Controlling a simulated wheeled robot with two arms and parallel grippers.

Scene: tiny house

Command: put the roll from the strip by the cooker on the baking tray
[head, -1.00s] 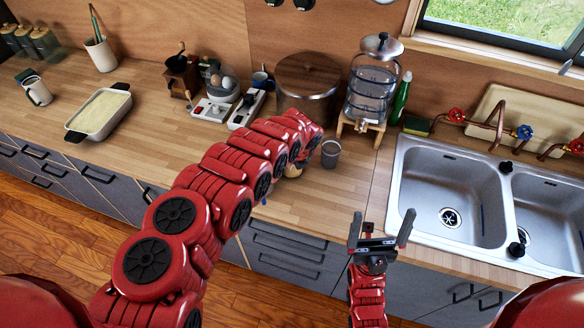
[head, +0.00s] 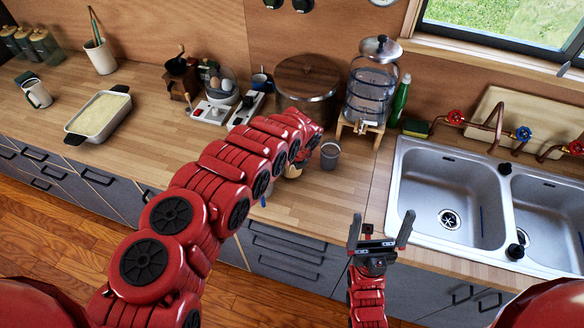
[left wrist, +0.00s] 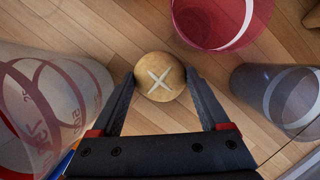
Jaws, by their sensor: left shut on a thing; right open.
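A round tan roll (left wrist: 160,77) with a pale cross on top is between the fingertips of my left gripper (left wrist: 160,84). The gripper is shut on it. In the head view the roll (head: 292,171) shows only partly behind my left arm, over the wooden counter; I cannot tell whether it touches the counter. The left fingers are hidden there. A pale rectangular baking tray (head: 126,90) with dark handles and a cream-coloured inside stands on the counter at the left. My right gripper (head: 380,231) is open and empty in front of the counter's front edge.
A grey cup (head: 330,156) stands right of the roll. The wrist view shows a red cup (left wrist: 215,22), a grey cup (left wrist: 280,95) and a printed clear cup (left wrist: 48,105) close around the gripper. A power strip (head: 212,112) lies behind. Counter right of the tray is clear.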

